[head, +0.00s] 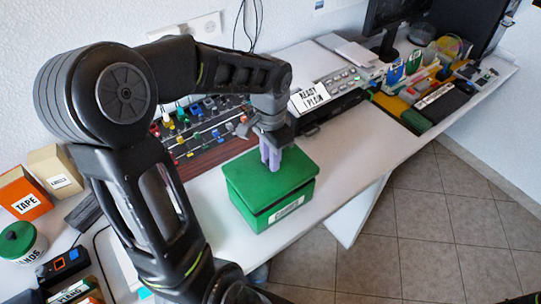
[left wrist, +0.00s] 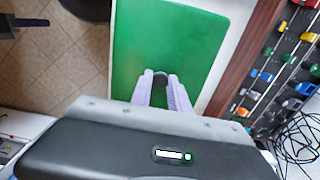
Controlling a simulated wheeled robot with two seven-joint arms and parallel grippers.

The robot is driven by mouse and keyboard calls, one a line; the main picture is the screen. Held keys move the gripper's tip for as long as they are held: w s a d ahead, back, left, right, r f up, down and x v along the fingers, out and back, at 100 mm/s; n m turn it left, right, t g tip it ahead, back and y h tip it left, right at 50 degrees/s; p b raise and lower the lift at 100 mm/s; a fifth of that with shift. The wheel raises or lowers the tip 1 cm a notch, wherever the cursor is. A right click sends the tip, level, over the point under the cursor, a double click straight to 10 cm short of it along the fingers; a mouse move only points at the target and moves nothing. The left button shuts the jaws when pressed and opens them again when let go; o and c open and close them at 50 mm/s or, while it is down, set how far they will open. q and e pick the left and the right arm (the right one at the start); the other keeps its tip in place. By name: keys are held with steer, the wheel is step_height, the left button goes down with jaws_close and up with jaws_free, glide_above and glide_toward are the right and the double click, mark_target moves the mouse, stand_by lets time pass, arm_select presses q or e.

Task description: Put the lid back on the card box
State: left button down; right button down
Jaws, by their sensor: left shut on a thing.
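The green card box (head: 275,212) stands on the white desk near its front edge, with a white label on its front. Its green lid (head: 285,184) lies over the top, slightly tilted, with a dark gap between lid and box at the front. My left gripper (head: 270,160) points down at the lid's top. In the left wrist view, its pale purple fingers (left wrist: 161,88) are shut on a small dark knob (left wrist: 160,79) on the lid (left wrist: 172,42). The box itself is hidden under the lid in that view.
A rack with coloured pegs (head: 195,130) stands just behind the box. A device with a "READY" card (head: 312,96) is behind and right. An orange box (head: 22,194) and a green-lidded tub (head: 18,242) stand at left. Clear desk (head: 335,150) lies right of the box.

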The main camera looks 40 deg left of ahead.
arm_select(q)
steer(key=shift+f+b, duration=1.35)
steer(key=shift+f, duration=0.85)
steer(key=shift+f, duration=0.1)
stand_by(0.9)
steer(key=c, duration=1.2)
jaws_free()
steer(key=shift+o, duration=0.5)
steer(key=o, duration=0.4)
